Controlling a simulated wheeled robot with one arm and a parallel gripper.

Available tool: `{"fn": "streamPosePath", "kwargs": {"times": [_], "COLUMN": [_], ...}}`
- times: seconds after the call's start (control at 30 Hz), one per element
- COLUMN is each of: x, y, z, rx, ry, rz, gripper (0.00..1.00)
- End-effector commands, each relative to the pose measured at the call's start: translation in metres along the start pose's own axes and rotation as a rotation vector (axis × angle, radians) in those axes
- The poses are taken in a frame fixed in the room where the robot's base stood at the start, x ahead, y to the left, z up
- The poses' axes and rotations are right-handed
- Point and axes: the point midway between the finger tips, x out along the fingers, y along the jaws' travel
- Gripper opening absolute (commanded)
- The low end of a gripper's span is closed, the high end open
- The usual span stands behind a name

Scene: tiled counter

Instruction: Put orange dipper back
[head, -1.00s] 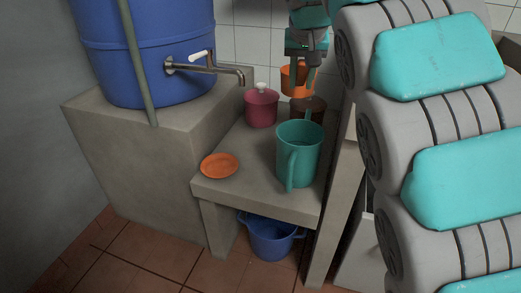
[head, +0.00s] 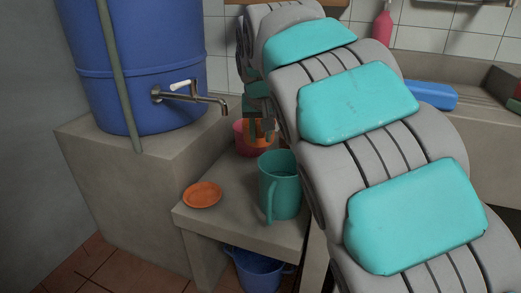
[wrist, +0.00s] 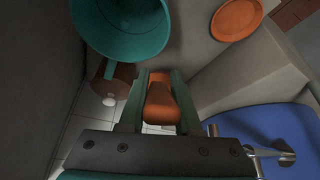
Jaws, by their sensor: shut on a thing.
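My gripper (head: 258,130) is shut on the orange dipper (wrist: 160,103), whose orange body shows between the two fingers in the wrist view (wrist: 158,108). In the head view only bits of the dipper show behind the fingers. The gripper is over the far part of the low counter, beyond the teal jug (head: 281,188) and in front of the dark red pot (head: 240,138), which it partly hides. I cannot tell whether the dipper touches the counter. The jug stands upright and also shows in the wrist view (wrist: 125,28).
An orange dish (head: 202,194) lies near the counter's left edge. A blue barrel (head: 145,95) with a metal tap (head: 200,97) stands on a higher block at left. A brown vessel (wrist: 122,76) is close beside the fingers. A blue bucket (head: 258,270) is below the counter.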

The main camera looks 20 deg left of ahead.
Motion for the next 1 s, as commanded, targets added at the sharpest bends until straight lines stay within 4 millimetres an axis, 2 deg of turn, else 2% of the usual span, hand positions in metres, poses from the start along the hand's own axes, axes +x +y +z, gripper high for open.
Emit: {"fn": "streamPosePath", "kwargs": {"times": [0.37, 1.0], "x": [0.034, 0.044], "y": [0.001, 0.001], "z": [0.017, 0.021], "rx": [0.0, 0.0], "ry": [-0.001, -0.002], "rz": [0.002, 0.001], "gripper": [0.0, 0.0]}}
